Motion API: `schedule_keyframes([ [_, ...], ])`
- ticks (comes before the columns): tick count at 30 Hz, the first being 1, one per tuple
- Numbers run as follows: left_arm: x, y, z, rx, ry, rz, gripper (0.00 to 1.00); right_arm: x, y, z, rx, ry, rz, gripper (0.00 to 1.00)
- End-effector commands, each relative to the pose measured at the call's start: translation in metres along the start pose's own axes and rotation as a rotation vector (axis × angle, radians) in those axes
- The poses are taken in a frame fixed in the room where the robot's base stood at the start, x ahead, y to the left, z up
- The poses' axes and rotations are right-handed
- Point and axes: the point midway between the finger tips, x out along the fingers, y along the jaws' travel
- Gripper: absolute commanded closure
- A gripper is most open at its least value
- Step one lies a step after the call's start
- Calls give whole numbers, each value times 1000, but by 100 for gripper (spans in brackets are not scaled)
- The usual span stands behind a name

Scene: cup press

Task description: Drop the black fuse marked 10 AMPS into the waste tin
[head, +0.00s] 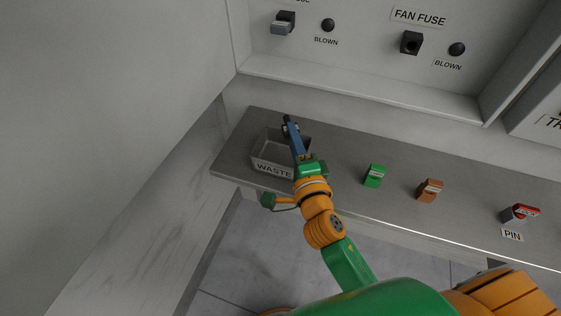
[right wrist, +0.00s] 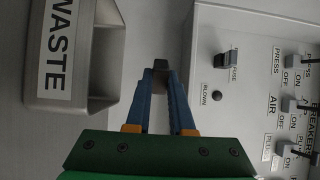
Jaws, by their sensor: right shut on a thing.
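The grey waste tin (head: 270,173), labelled WASTE, stands at the left end of the grey shelf. It also shows at the upper left of the right wrist view (right wrist: 52,97). My right gripper (head: 287,122) reaches across the tin in the head view, with its blue fingertips near the far rim. In the right wrist view it is shut on a small black fuse (right wrist: 160,65) at its tips, and the tin is to the left of the fingers. The fuse's marking cannot be read. My left gripper is not in view.
A green block (head: 375,175), an orange-brown block (head: 430,190) and a red-topped piece (head: 521,213) by a PIN label sit along the shelf (head: 330,150). The panel above has an empty black FAN FUSE socket (head: 411,43). Breaker switches (right wrist: 291,105) show in the right wrist view.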

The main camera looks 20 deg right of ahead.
Motion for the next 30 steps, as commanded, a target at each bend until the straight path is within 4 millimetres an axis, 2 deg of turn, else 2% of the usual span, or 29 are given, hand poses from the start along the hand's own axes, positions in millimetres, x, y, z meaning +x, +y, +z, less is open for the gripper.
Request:
schedule_keyframes([
  [8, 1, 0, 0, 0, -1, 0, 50, 0, 2, 0, 0, 0, 0, 100],
  [9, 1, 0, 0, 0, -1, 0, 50, 0, 2, 0, 0, 0, 0, 68],
  [12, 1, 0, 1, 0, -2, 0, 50, 0, 2, 0, 0, 0, 0, 44],
  [22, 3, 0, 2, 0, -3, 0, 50, -3, 3, 0, 1, -1, 1, 44],
  [30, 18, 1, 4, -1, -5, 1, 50, -45, 6, 0, 4, 0, 3, 44],
])
